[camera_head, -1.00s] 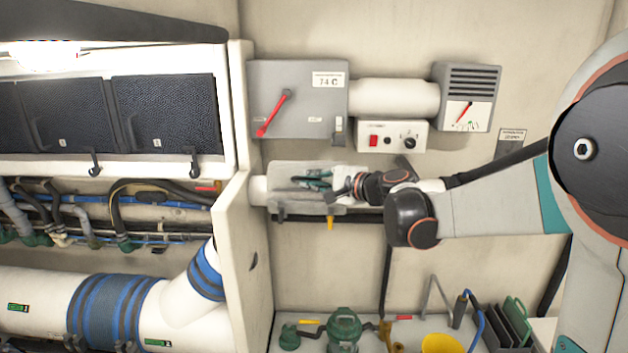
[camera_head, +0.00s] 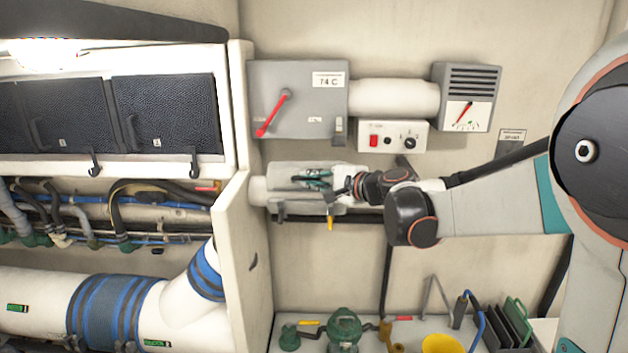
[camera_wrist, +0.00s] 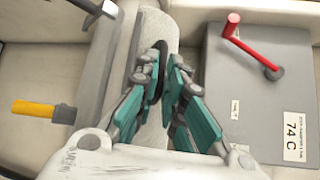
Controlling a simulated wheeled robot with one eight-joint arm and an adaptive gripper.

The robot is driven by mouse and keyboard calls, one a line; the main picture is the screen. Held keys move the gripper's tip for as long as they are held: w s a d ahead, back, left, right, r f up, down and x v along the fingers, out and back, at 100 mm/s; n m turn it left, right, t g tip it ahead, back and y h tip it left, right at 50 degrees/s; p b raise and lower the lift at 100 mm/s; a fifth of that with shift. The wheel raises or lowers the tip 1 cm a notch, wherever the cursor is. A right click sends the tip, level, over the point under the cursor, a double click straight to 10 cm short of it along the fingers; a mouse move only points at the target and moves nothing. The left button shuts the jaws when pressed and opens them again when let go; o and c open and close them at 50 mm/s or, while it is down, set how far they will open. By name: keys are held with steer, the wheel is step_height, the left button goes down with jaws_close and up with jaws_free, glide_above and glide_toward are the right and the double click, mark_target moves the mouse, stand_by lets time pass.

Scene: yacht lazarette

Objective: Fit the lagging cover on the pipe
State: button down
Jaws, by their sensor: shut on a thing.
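The lagging cover (camera_head: 290,171), a pale grey shell, is at the white pipe (camera_head: 258,190) below the grey lever box. The pipe's left end shows beyond the cover. My gripper (camera_head: 320,180) is at the cover's front, with its teal fingers pointing left. In the wrist view, the fingers (camera_wrist: 168,82) are close together over the grey cover (camera_wrist: 156,34) and shut on a dark part of it. The fingers and my wrist hide part of the cover and the pipe's right side. I cannot tell whether the cover is fully seated around the pipe.
The grey box (camera_head: 300,98) with a red lever is just above, beside a small switch box (camera_head: 393,136). A yellow handle (camera_head: 331,223) hangs below the pipe. A white partition (camera_head: 238,265) stands at the left. A green pump (camera_head: 344,328) and yellow bucket (camera_head: 443,344) are below.

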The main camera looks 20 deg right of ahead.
steer(key=shift+s+f+b, duration=0.1)
steer(key=shift+f+b, duration=1.1)
steer(key=shift+f, duration=0.35)
steer(key=c, duration=1.6)
jaws_free()
steer(key=v, duration=1.2)
